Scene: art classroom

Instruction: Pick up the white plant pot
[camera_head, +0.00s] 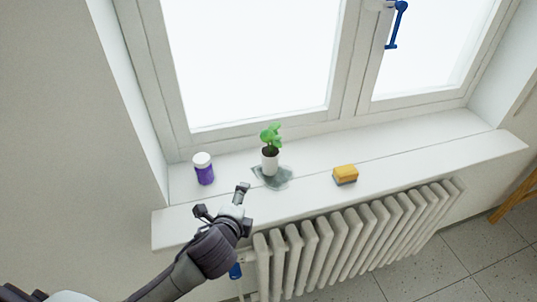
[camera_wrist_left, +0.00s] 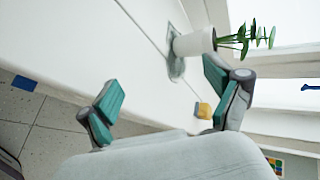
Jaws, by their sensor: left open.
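The white plant pot (camera_head: 270,164) stands upright on the windowsill, on a grey patch or cloth (camera_head: 275,180), with a green plant (camera_head: 271,138) in it. In the left wrist view the pot (camera_wrist_left: 194,43) shows sideways, beyond the fingers and nearer the right one. My left gripper (camera_head: 222,202) is open and empty over the front edge of the sill, in front and to the left of the pot, apart from it. Its spread fingers also show in the left wrist view (camera_wrist_left: 165,100). My right gripper is in neither view.
A purple jar with a white lid (camera_head: 204,170) stands left of the pot. A yellow sponge (camera_head: 345,174) lies to the right. The window is behind, and a radiator (camera_head: 350,235) is below the sill (camera_head: 420,158). The sill's right part is clear.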

